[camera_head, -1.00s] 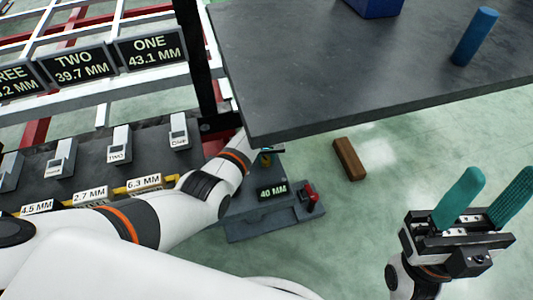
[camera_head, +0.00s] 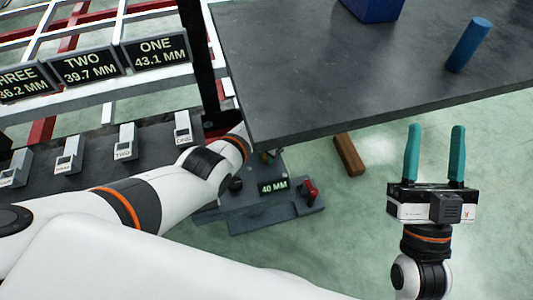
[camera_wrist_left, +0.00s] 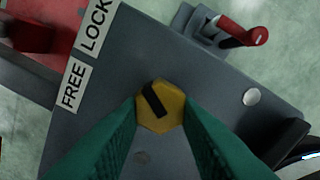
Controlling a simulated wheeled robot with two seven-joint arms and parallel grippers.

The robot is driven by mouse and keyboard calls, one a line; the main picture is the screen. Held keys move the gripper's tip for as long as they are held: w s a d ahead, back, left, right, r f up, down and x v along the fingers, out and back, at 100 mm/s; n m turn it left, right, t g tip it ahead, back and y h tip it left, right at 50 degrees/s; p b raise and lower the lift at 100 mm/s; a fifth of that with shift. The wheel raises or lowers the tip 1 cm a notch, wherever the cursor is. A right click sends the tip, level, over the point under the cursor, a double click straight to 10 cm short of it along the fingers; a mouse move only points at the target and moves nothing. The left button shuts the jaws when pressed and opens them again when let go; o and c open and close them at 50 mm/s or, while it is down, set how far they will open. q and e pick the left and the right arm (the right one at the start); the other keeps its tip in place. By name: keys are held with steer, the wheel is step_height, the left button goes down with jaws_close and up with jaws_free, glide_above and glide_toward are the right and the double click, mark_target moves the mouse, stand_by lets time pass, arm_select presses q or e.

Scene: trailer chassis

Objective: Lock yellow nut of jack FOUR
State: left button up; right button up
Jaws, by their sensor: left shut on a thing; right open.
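The yellow hexagonal nut (camera_wrist_left: 172,112) with a black bar mark sits on a grey plate in the left wrist view. The bar slants up and left, towards the LOCK label (camera_wrist_left: 97,28); the FREE label (camera_wrist_left: 75,88) is lower left. My left gripper (camera_wrist_left: 160,122) has its teal fingers shut on the nut's sides. In the head view my left gripper (camera_head: 269,157) is mostly hidden beside the table edge, above the jack unit (camera_head: 245,216) with a 40 MM display (camera_head: 273,186). My right gripper (camera_head: 434,155) is open and empty, fingers pointing up.
A red-handled lever (camera_wrist_left: 240,35) is beside the plate, also seen in the head view (camera_head: 310,189). The dark table (camera_head: 330,80) overhangs nearby, carrying a blue box (camera_head: 375,8) and blue cylinder (camera_head: 468,45). A brown block (camera_head: 348,155) lies on the floor.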

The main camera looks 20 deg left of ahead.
arm_select(q)
steer(key=shift+a+m, duration=0.1)
steer(key=shift+m, duration=1.1)
steer(key=shift+w, duration=0.1)
steer(key=o, duration=1)
